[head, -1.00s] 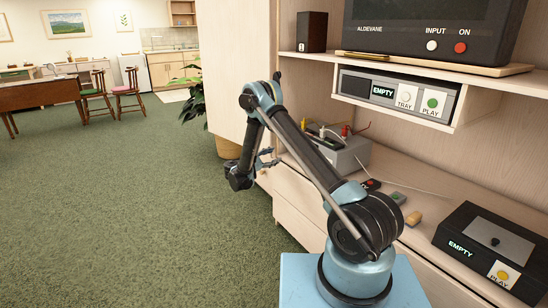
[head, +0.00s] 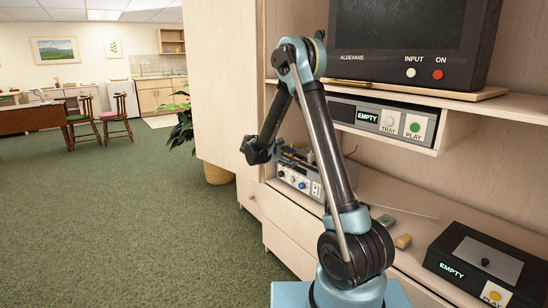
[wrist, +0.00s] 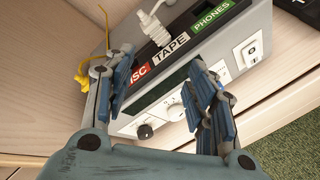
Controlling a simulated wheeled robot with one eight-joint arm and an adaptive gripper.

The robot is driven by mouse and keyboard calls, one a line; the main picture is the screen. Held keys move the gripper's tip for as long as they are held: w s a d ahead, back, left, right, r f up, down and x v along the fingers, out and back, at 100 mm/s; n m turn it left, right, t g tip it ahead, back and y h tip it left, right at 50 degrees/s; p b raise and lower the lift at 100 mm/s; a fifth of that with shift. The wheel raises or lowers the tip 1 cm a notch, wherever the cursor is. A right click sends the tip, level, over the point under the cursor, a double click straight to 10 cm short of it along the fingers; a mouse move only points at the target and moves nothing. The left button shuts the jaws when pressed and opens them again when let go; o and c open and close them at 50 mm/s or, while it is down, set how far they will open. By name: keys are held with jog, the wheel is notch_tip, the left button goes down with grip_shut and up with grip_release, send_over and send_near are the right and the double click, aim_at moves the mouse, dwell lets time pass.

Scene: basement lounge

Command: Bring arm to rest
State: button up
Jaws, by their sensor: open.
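My arm stands raised in front of the wooden wall unit in the head view, its elbow bent high and its forearm hanging down to the left. My gripper shows in the wrist view (wrist: 158,65) with its two blue-padded fingers spread apart and nothing between them. Beyond the fingers is a grey switch box (wrist: 260,28) labelled TAPE and PHONES, with a partly hidden label ending in "ISC". A white plug (wrist: 155,27) is at its top by the TAPE label. In the head view the grey box (head: 300,180) is partly hidden behind my arm.
The shelf above holds a player (head: 345,113) reading EMPTY and a television (head: 405,40). A black device (head: 480,262) reading EMPTY sits on the lower counter at right, near a small tan block (head: 403,241). Open green carpet (head: 110,220) lies to the left.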

jog(key=s+d+r+m+g+y, duration=0.2)
jog(key=s+d+r+m+y, duration=0.15)
jog(key=s+d, duration=0.6)
jog(key=s+d+r+m+g+y, duration=0.2)
jog(key=s+d+r+m, duration=0.15)
jog(key=s, duration=1.15)
jog(key=s+a+f+m+y, duration=0.1)
jog(key=s+f+m+y, duration=0.1)
jog(key=s, duration=1.1)
jog(key=s+a+f+m+y, duration=0.1)
jog(key=s+f+m+y, duration=0.2)
jog(key=s, duration=1)
notch_tip(320, 180, down, 4)
jog(key=shift+s+a+f+m+g+y, duration=0.15)
jog(key=shift+s+m+g+y, duration=0.25)
jog(key=shift+m, duration=0.6)
jog(key=shift+w, duration=0.1)
jog(key=shift+w+f, duration=0.1)
jog(key=shift+w, duration=0.2)
